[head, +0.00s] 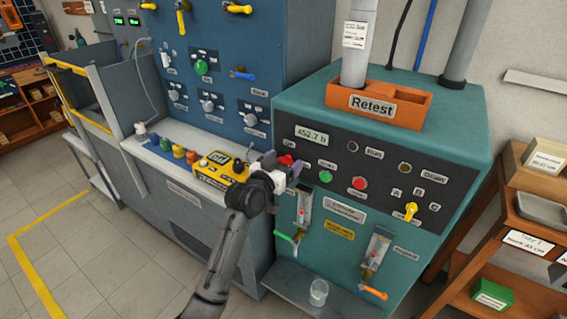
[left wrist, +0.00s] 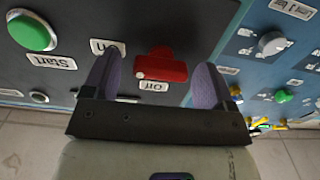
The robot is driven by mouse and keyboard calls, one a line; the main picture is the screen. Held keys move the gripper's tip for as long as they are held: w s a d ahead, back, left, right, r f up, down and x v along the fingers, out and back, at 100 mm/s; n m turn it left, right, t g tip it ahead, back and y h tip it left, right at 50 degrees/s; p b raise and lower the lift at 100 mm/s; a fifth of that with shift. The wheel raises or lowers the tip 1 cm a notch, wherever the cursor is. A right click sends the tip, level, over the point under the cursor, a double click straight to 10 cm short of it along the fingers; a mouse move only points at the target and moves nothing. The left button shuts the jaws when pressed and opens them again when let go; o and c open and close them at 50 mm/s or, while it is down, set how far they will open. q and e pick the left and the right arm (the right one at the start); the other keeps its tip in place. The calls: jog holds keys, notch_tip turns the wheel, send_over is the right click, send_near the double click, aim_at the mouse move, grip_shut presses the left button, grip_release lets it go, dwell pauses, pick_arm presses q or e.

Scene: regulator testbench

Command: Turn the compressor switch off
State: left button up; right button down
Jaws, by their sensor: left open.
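The compressor switch is a red handle (head: 286,160) at the upper left of the dark panel on the teal compressor cabinet (head: 440,110). In the left wrist view the red handle (left wrist: 160,67) lies between my two fingers, with an "Off" label (left wrist: 153,86) beside it and a partly hidden "On" label (left wrist: 107,48) near one finger. My left gripper (head: 282,170) is open in front of the switch, and its purple fingers (left wrist: 155,85) straddle the handle with visible gaps. Contact cannot be made out. My right gripper is not in view.
A green start button (head: 326,177) and a red button (head: 359,184) sit right of the switch. A yellow pendant (head: 225,170) lies on the grey bench to the left. A glass (head: 319,291) stands on the low shelf.

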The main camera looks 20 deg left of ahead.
pick_arm(q)
jog(key=c, duration=0.9)
jog(key=shift+r+n+p, duration=0.15)
jog(key=shift+n+p, duration=0.25)
jog(key=shift+p, duration=0.25)
jog(key=n+p, duration=0.5)
jog(key=p, duration=0.1)
jog(key=shift+a+n+p, duration=0.1)
jog(key=shift+n+p, duration=0.2)
jog(key=shift+n, duration=0.1)
jog(key=n+p, duration=0.3)
jog(key=n, duration=0.2)
jog(key=shift+a, duration=0.1)
jog(key=n+p, duration=0.2)
jog(key=n, duration=0.1)
jog(key=shift+f+n, duration=0.3)
jog(key=shift+f+n+p, duration=0.1)
jog(key=shift+n+p, duration=0.4)
jog(key=shift+n, duration=0.9)
